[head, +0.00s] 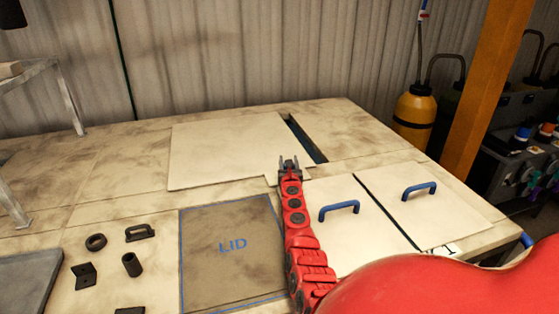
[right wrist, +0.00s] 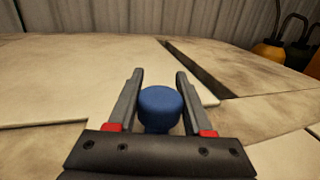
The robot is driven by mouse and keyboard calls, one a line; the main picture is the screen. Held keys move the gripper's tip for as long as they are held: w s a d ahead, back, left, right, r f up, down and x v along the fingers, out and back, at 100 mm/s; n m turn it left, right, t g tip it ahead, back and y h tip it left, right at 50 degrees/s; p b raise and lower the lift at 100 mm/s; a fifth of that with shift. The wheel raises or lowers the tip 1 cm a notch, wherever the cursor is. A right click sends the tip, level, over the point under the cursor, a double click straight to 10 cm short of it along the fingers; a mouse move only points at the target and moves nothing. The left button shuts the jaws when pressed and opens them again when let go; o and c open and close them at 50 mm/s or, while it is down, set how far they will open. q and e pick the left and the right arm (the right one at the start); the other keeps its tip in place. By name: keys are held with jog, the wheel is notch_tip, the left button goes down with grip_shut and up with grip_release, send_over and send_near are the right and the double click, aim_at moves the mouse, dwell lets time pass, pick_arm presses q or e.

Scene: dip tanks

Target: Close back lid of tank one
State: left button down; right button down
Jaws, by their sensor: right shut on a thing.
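The back lid (head: 225,145) is a flat cream panel at the middle of the bench. A dark slot (head: 306,140) of open tank shows along its right edge; the slot also shows in the right wrist view (right wrist: 200,66). My right gripper (head: 289,162) is at the lid's front right corner. In the right wrist view its two fingers are shut on a blue knob (right wrist: 160,106), one on each side. The gripper hides the knob in the head view. My left gripper is not in view.
Two front lids with blue handles (head: 339,209) (head: 418,190) lie to the right of my red right arm. A blue-outlined dark area marked LID (head: 232,245) is to its left. Several small black parts (head: 131,264) lie further left. A yellow sprayer (head: 414,117) stands behind.

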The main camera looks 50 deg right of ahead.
dwell(0.3)
jog(key=shift+c, duration=1.5)
grip_release()
jog(key=shift+s+a+p, duration=0.35)
jog(key=shift+a+p, duration=0.05)
jog(key=shift+p, duration=0.25)
jog(key=p+v, duration=0.5)
jog(key=v, duration=0.2)
jog(key=shift+s+a+r, duration=0.1)
jog(key=shift+s+a, duration=0.1)
jog(key=shift+s, duration=0.2)
jog(key=p+v, duration=0.2)
jog(key=v, duration=0.4)
jog(key=shift+s+a, duration=0.25)
jog(key=shift+a, duration=0.1)
jog(key=shift+s+a, duration=0.6)
